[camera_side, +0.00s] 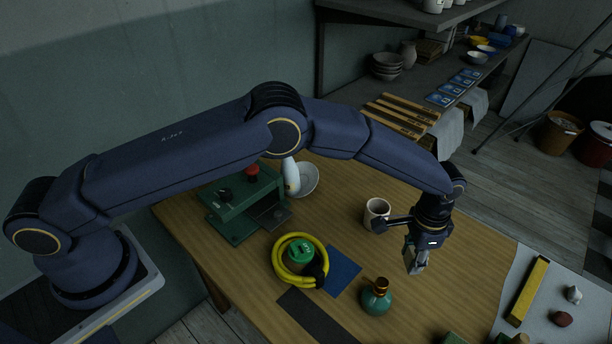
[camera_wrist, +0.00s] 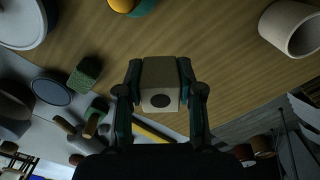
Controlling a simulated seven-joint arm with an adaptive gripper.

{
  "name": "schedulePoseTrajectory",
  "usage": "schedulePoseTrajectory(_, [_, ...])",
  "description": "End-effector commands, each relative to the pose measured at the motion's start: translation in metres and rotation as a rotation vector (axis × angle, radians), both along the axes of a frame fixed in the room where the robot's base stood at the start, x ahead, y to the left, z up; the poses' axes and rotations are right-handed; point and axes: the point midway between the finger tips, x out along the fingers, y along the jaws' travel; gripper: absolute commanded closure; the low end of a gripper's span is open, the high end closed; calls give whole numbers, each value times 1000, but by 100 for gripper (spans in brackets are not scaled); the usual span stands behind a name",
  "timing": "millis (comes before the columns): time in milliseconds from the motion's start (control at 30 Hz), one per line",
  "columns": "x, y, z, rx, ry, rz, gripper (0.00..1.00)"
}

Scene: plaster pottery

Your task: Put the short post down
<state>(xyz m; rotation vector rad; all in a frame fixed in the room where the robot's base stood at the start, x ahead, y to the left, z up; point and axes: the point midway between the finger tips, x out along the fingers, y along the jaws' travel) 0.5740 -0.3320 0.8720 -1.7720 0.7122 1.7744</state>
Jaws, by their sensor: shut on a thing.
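The short post (camera_wrist: 160,84) is a pale, squared block with a dark round spot on its near end, seen in the wrist view. My gripper (camera_wrist: 160,95) is shut on it, with one finger against each side. In the side view my gripper (camera_side: 415,268) points down over the right part of the wooden table (camera_side: 455,285), right of the mug and above the green bottle in the picture. The post is mostly hidden by the fingers there. I cannot tell whether its lower end touches the table.
A mug (camera_side: 377,213) stands close left of my gripper. A green bottle (camera_side: 376,300) stands nearer the front. A yellow coil (camera_side: 281,267) surrounds a green-lidded can (camera_side: 300,251). A blue square (camera_side: 342,271) lies beside it. A yellow bar (camera_side: 529,290) lies right. Bare wood surrounds my gripper.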

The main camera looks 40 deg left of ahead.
Motion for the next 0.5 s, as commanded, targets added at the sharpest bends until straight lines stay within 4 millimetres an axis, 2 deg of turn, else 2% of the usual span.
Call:
schedulePoseTrajectory(100, [-9, -7, -13, 1, -1, -19, 100])
schedulePoseTrajectory(300, [-10, -8, -52, 1, -1, -23, 100])
schedulePoseTrajectory(500, [-10, -8, -71, 0, -1, -22, 100])
